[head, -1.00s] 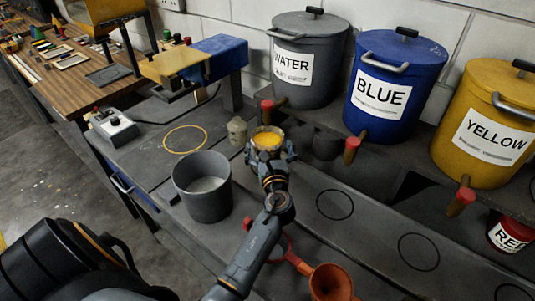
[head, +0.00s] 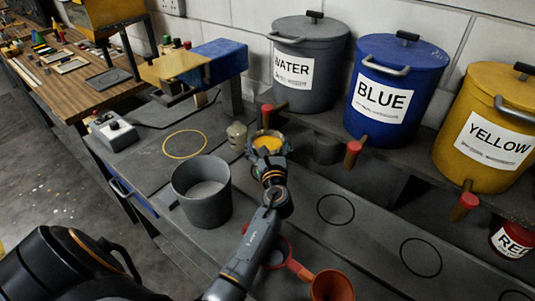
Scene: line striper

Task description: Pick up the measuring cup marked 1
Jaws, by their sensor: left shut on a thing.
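My left gripper (head: 268,160) is shut on a small round cup (head: 262,137) with yellow-orange contents. The cup is held above the bench, close to the red-handled tap of the water tank. The gripper's fingers cover part of its side, and no number can be read on it. A small beige container (head: 237,134) stands just to the left of the held cup, and its marking cannot be read either. My right gripper is not in view.
A grey bucket (head: 213,207) with pale contents stands left of my arm. A red-handled item and an orange funnel (head: 332,285) lie right of the arm. Grey, blue (head: 398,80) and yellow (head: 490,100) tanks stand behind. The bench around the drawn circles (head: 336,209) is clear.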

